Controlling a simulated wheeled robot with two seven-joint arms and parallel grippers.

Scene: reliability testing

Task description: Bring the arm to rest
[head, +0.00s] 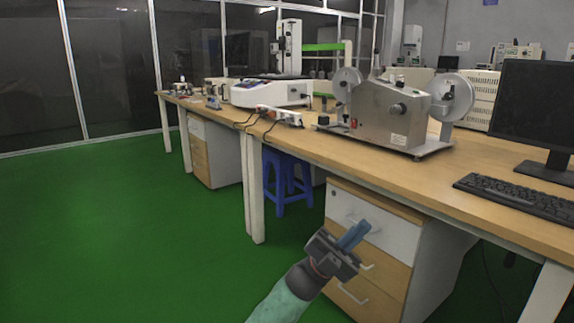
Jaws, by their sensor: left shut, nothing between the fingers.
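My left gripper (355,235) is in the lower middle of the head view, at the end of my arm coming up from the bottom edge. Its blue fingers are together and hold nothing. In the picture it lies in front of the drawer cabinet (372,211), below the front edge of the workbench (420,185). I cannot tell whether it touches the cabinet. My right gripper is not in the view.
A metal machine with two reels (385,115) stands on the bench. A keyboard (520,197) and monitor (545,105) are at the right. A blue stool (288,180) is under the bench. The green floor (110,230) at left is clear.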

